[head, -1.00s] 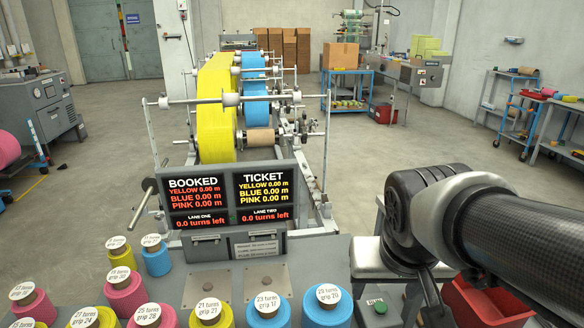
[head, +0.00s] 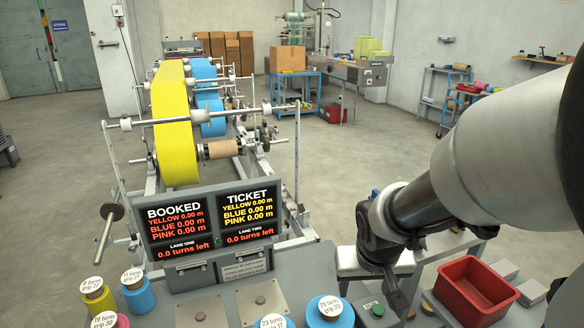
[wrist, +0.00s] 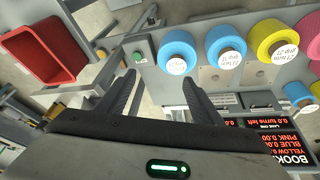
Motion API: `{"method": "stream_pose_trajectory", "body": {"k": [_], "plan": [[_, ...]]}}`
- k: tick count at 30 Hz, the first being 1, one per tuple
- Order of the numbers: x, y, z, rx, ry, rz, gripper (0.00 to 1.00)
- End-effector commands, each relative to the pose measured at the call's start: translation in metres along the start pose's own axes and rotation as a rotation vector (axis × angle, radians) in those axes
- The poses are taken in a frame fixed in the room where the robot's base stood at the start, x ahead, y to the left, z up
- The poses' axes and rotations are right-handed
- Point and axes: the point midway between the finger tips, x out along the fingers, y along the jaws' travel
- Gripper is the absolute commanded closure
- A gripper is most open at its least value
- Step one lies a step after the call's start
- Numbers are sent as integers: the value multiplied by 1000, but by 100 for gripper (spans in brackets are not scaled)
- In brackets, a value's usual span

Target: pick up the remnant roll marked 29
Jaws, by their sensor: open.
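A blue roll (head: 330,308) with a white label on top stands at the front of the machine's grey table, right end of its row. Its label seems to read 29, but the print is too small to be sure. In the wrist view it is the blue roll (wrist: 178,50) nearest my gripper. My gripper (wrist: 159,82) is open, with nothing between its fingers. It is apart from the roll, to its right in the head view, where my arm largely hides the fingers.
Another blue roll (wrist: 225,43) and a yellow roll (wrist: 277,38) stand beside it. More labelled rolls stand at the table's left. A green button (head: 376,310) is close on its right. A red bin (head: 477,290) stands further right. The display (head: 212,226) rises behind.

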Motion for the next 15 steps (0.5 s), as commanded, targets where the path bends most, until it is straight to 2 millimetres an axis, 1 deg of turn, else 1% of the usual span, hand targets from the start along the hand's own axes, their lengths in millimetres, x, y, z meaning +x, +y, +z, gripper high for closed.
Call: {"method": "stream_pose_trajectory", "body": {"k": [1,3,6,11,14,15], "plan": [[13,-4,-4,-14,-7,-19,40],[30,-12,-12,-37,1,-48,40],[50,-21,-19,-60,14,-84,40],[68,-29,-23,-74,26,-110,40],[86,-32,-22,-78,26,-112,40],[94,-33,-22,-78,26,-111,40]]}}
